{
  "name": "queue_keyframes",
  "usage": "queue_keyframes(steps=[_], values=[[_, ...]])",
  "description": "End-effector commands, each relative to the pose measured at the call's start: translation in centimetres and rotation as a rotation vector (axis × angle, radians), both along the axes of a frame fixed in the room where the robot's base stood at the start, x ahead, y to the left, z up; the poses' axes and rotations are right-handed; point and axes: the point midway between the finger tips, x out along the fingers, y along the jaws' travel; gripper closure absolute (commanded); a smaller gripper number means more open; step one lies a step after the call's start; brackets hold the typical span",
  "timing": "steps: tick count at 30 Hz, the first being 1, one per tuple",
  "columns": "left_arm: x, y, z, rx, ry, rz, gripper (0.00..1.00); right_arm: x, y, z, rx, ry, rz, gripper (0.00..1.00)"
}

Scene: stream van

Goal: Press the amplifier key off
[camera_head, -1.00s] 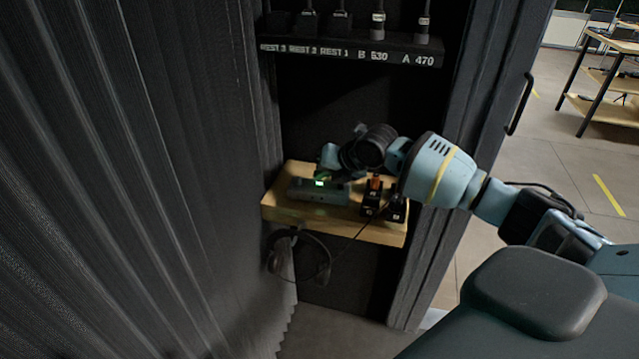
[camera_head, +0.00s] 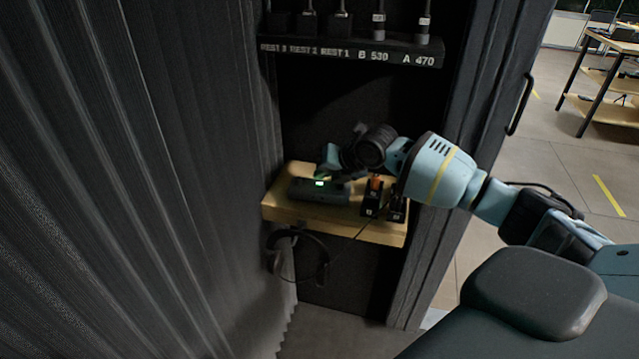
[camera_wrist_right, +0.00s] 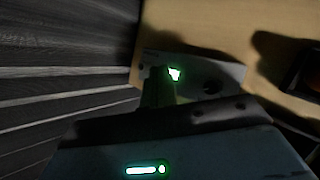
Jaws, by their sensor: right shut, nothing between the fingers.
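The amplifier (camera_head: 325,196) is a dark grey box on a small wooden shelf, with a lit green spot (camera_head: 319,183) on its top. My right gripper (camera_head: 321,174) is shut and empty. It points down at the far side of the box, close behind the lit spot. In the right wrist view the amplifier (camera_wrist_right: 215,76) shows its green light (camera_wrist_right: 175,74) right beside the tip of my shut fingers (camera_wrist_right: 160,78). I cannot tell whether the fingertip touches the key. My left gripper is not in view.
On the wooden shelf (camera_head: 285,211), dark blocks (camera_head: 372,200) with an orange top stand right of the amplifier. Headphones (camera_head: 318,252) hang below. A labelled rack (camera_head: 350,50) is above. A pleated curtain (camera_head: 130,180) closes the left side.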

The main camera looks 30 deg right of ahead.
Motion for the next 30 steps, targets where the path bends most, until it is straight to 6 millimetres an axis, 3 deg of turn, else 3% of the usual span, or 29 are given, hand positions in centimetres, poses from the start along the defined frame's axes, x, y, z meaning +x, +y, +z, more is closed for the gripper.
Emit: queue_keyframes(steps=[30], values=[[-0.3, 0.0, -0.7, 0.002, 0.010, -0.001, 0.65, 0.0, 0.0, -0.9, 0.000, 0.000, 0.000, 1.00]])
